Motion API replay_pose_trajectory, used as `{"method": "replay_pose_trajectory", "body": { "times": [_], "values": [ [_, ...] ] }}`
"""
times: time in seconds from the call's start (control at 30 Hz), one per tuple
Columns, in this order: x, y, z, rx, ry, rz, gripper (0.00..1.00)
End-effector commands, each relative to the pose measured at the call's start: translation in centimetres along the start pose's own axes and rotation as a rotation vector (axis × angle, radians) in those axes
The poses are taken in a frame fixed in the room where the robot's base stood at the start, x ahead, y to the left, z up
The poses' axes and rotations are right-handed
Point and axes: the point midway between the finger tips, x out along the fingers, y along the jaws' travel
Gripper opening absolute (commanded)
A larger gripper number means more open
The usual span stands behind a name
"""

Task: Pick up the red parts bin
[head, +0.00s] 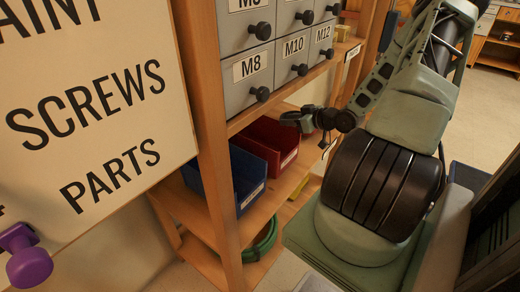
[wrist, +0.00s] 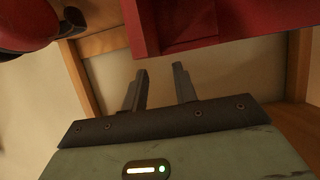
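The red parts bin (head: 270,143) sits on a wooden shelf under the grey drawers, right beside a blue bin (head: 235,178). In the wrist view the red bin (wrist: 190,25) fills the top middle and right, just beyond my fingertips. My gripper (wrist: 160,72) is open, its two fingers apart with nothing between them. In the head view the end of my arm (head: 300,120) is in front of the red bin's upper right part. I cannot tell whether a finger touches the bin.
Labelled grey drawers (head: 270,70) with black knobs stand above the bin. A wooden upright (head: 215,130) is at the shelf's left. A green coil (head: 262,240) lies on a lower shelf. A rounded red object (wrist: 25,25) shows at the wrist view's upper left. Open floor lies at the far right.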

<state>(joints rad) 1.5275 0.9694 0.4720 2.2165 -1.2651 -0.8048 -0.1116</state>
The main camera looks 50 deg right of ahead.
Motion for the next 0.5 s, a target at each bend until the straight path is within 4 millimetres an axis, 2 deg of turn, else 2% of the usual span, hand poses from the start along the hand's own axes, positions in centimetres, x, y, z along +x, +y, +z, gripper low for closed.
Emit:
{"method": "replay_pose_trajectory", "body": {
  "times": [0.23, 0.5],
  "values": [
    [1.6, 0.3, 0.2, 0.0, 0.002, 0.0, 0.28],
    [5.2, 0.7, 0.4, -0.001, 0.001, -0.001, 0.28]
  ]
}}
